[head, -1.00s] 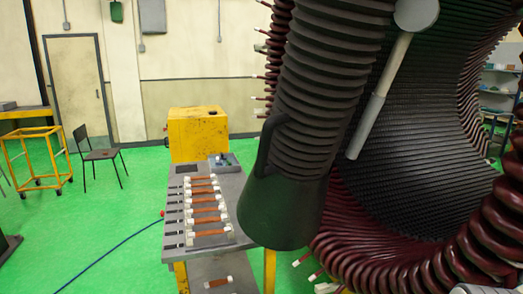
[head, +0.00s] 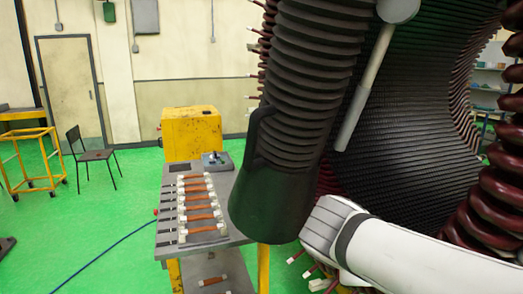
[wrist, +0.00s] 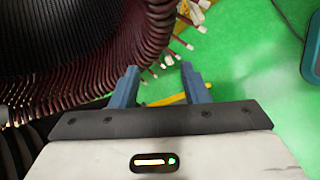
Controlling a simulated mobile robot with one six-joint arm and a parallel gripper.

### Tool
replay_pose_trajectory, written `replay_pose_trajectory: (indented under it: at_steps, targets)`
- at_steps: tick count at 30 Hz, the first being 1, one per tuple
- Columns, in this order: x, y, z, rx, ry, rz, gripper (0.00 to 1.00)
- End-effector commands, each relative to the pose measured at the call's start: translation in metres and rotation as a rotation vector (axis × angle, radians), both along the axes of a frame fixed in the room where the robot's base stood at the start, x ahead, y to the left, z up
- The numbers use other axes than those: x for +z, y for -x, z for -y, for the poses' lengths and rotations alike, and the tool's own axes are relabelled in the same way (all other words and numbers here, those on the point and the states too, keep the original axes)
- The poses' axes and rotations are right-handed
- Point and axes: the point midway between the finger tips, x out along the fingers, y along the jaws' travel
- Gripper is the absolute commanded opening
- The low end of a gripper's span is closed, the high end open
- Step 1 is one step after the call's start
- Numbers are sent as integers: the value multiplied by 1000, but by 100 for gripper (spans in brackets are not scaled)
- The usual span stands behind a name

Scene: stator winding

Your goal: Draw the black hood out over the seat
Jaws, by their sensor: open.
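The black hood (head: 275,205) is a dark flared cone at the lower end of a thick ribbed hose (head: 318,75). It hangs tilted, in front of the right edge of the grey bench, and has a loop handle (head: 258,135) on its left side. My white arm reaches in from the lower right in the head view, its grey end close to the hood's lower right edge; I cannot tell whether they touch. My fingers are hidden there. In the wrist view my gripper (wrist: 160,76) is open with nothing between its blue-grey fingers. I cannot identify the seat.
The bench (head: 168,228) carries a row of copper-coloured bars with white ends. A yellow cabinet (head: 192,135) stands behind it. The large stator (head: 425,100) with dark red coils fills the right, with a pale rod (head: 355,110) before it.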

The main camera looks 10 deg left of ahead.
Motion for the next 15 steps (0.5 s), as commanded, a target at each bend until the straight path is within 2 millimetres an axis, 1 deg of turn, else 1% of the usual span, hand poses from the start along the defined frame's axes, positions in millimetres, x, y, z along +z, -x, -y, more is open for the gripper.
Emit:
replay_pose_trajectory:
  at_steps: [1, 2, 3, 4, 5, 6, 9, 12, 15]
  targets:
    - [17, -13, -29, 147, 131, 38, 41]
    - [28, -19, -45, 226, 211, 66, 41]
    - [45, -26, -66, 325, 317, 105, 41]
    - [56, -29, -83, 392, 394, 136, 41]
    - [69, -32, -100, 453, 468, 170, 41]
    - [84, -33, -123, 527, 561, 214, 41]
    - [117, -29, -172, 665, 761, 320, 41]
    - [142, -20, -208, 744, 904, 406, 41]
    - [156, -13, -230, 784, 988, 459, 41]
